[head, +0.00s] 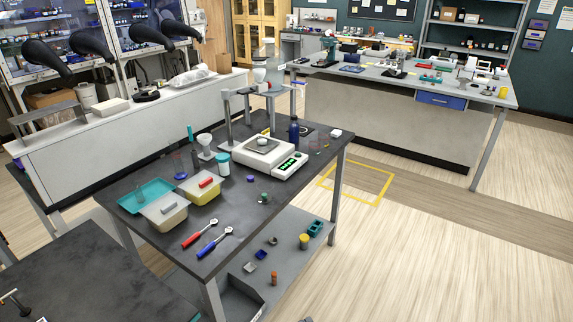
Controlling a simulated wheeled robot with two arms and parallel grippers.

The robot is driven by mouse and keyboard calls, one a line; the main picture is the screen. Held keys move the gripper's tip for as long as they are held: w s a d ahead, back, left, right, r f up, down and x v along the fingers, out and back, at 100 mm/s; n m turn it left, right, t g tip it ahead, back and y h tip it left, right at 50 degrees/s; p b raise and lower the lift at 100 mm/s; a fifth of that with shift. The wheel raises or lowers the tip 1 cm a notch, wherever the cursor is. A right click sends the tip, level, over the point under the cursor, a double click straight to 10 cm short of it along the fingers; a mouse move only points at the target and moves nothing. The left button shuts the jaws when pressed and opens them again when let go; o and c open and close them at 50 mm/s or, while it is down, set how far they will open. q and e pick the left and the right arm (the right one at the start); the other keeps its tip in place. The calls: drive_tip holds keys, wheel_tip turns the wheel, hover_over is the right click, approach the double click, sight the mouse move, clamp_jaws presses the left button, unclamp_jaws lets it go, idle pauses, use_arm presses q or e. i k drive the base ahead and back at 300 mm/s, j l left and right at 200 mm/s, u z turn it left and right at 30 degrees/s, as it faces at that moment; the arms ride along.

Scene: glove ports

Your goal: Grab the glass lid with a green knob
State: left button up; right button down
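A small item with a green knob (264,197) sits on the dark table, right of the yellow tray and in front of the scale; it looks like the glass lid, but its clear part is too small to make out. A purple knob or cap (250,178) lies just behind it. Neither of my grippers shows in the head view.
The dark table (262,222) carries a white scale (270,150), a teal tray (134,199), a yellow tray (212,194), a beige bin (157,219), red and blue-handled tools (207,238), and bottles. Clear floor (420,235) lies to the right.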

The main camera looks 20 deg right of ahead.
sight(264, 198)
drive_tip(key=i+l+z, duration=0.1)
drive_tip(key=l, duration=0.3)
drive_tip(key=i+l+z, duration=0.25)
drive_tip(key=i+l, duration=0.2)
drive_tip(key=l, duration=0.3)
